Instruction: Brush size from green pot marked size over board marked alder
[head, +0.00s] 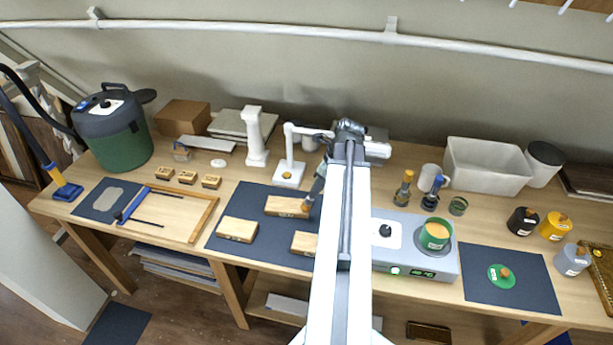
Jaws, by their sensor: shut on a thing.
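My gripper (319,180) is shut on a brush (308,202), mostly hidden by the jaws, whose tip is at the right end of the back wooden board (283,204). Whether the tip touches the wood I cannot tell. A darker amber patch shows at that end. Two more boards, one at left (237,229) and one at front (302,243), lie on the same dark mat; my arm partly covers the front one. Their marks are too small to read. The green pot (433,243) stands open on the grey heating unit, with amber content showing.
The heating unit (415,264) is right of my arm. A green lid (501,277) lies on the right dark mat (527,269). A white jointed stand (289,172) and white column (255,138) stand behind the boards. Jars (522,222) are at right.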

